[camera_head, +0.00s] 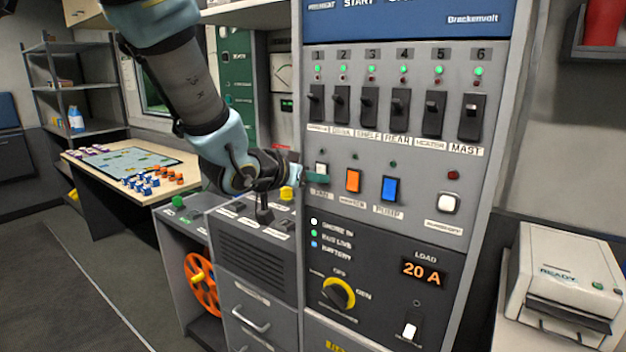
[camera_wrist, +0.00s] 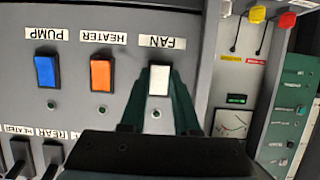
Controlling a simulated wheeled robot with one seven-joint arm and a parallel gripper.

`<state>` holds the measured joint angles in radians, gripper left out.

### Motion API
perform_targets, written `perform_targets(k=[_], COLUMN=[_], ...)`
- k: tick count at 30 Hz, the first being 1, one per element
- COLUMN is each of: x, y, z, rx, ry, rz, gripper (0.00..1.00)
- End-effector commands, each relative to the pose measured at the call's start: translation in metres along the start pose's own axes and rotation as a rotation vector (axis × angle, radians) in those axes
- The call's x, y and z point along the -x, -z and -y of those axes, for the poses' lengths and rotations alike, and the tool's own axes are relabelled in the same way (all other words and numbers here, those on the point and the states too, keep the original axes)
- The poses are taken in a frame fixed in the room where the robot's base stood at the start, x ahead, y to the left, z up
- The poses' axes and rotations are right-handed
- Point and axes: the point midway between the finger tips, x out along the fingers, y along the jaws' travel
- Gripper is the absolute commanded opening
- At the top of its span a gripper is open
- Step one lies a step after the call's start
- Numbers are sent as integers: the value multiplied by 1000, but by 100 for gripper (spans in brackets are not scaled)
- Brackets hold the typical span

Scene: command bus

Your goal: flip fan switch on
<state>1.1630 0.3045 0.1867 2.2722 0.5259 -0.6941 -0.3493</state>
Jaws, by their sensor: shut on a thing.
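The fan switch (camera_head: 321,169) is a small white rocker on the grey panel, leftmost in the row under the breakers. It also shows in the wrist view (camera_wrist: 159,80), upside down under its FAN label. My gripper (camera_head: 308,175) is at this switch, coming from the left. In the wrist view its dark green fingers stand on either side of the white rocker and are shut on it. The small lamp (camera_wrist: 156,113) by the switch looks dark. The rocker's exact tilt is hard to tell.
An orange heater switch (camera_head: 353,180) and a blue pump switch (camera_head: 390,189) sit close to the right. Several black breakers (camera_head: 370,105) are above. A yellow-ringed rotary knob (camera_head: 339,294) is below. A lower console (camera_head: 258,240) stands under my forearm.

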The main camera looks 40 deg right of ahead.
Motion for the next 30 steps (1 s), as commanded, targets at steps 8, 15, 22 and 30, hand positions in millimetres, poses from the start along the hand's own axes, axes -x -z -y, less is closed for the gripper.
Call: perform_targets(k=[8, 15, 22, 30], x=[-4, -5, -4, -3], y=[-10, -12, -8, -6], z=[0, 0, 0, 0], rx=[2, 0, 0, 0], ry=[1, 0, 1, 0], rz=[-104, -192, -239, -243], gripper=[0, 0, 0, 0])
